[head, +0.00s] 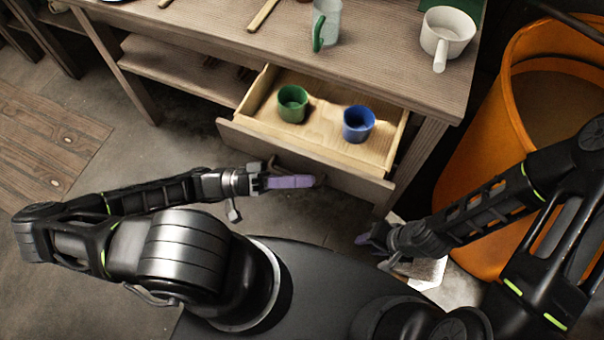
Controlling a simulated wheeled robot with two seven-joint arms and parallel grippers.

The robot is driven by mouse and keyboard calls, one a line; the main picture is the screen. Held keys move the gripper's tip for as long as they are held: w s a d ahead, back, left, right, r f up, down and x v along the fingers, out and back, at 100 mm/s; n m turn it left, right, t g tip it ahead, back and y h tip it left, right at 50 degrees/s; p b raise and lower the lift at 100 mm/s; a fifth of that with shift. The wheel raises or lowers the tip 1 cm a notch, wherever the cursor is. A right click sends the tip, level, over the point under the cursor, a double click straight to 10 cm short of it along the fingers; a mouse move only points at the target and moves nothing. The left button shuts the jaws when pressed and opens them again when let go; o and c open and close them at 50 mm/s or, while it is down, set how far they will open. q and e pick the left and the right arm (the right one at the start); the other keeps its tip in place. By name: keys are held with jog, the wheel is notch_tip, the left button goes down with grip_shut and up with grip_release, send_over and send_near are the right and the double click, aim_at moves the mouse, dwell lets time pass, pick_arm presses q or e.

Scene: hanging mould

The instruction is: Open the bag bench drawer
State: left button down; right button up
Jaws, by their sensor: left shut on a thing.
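The bench drawer (330,163) is pulled out from under the wooden bench top (370,60), and its inside shows. A green cup (292,104) and a blue cup (358,124) stand in it. My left gripper (288,180) is at the middle of the drawer front, shut on the drawer handle. The handle is mostly hidden by the fingers. My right gripper (374,240) is low, in front of the right end of the drawer and apart from it. Its fingers are too small and angled to tell open from shut.
A grey mug with a green handle (327,24) and a white pot (447,36) stand on the bench top. A large orange bin (490,170) stands to the right, close to my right arm. A pale block (425,268) lies below my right gripper.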

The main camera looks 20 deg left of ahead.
pick_arm(q)
jog(key=c, duration=1.7)
grip_release()
jog(key=b+v, duration=0.1)
jog(key=v, duration=0.6)
jog(key=shift+a+f, duration=0.15)
jog(key=shift+a, duration=0.2)
jog(key=shift+s, duration=0.1)
